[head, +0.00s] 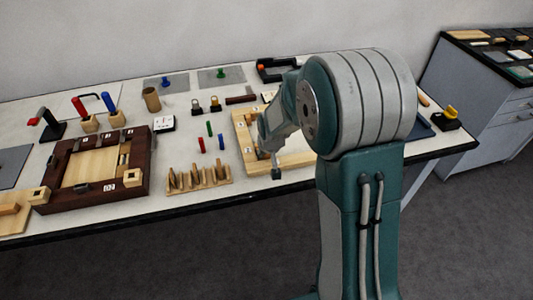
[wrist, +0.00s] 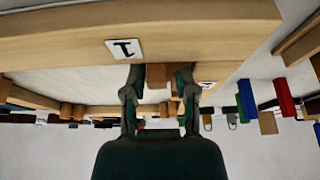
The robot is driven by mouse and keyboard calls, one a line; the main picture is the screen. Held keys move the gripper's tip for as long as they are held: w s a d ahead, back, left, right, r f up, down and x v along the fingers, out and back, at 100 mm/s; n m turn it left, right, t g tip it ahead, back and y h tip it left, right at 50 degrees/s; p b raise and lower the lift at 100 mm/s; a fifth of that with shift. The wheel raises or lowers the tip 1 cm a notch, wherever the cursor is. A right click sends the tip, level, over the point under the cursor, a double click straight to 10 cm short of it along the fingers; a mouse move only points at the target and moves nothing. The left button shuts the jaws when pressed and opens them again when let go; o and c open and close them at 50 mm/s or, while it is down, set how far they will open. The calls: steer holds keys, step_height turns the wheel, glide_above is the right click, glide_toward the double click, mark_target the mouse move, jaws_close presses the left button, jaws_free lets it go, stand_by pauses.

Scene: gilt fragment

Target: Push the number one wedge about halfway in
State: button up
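A pale wooden frame (head: 243,141) lies on the table, partly hidden behind my arm in the head view. In the wrist view its front bar (wrist: 60,42) spans the top of the picture, upside down, with a white number 1 label (wrist: 124,48). A small brown wooden block (wrist: 157,76), likely the number one wedge, shows just beside this label, beyond my fingertips. My gripper (wrist: 158,84) has its two fingers apart, one on each side of the block in the picture; I cannot tell whether they touch it. In the head view my gripper (head: 276,170) is low at the frame's front bar.
A rack with several upright wooden pieces (head: 197,179) stands left of the frame at the table's front edge. A dark wooden box frame (head: 95,170) lies further left. The floor in front is clear.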

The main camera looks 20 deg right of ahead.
steer(key=shift+d, duration=0.1)
jaws_close()
steer(key=shift+d, duration=0.5)
jaws_free()
steer(key=shift+a, duration=0.25)
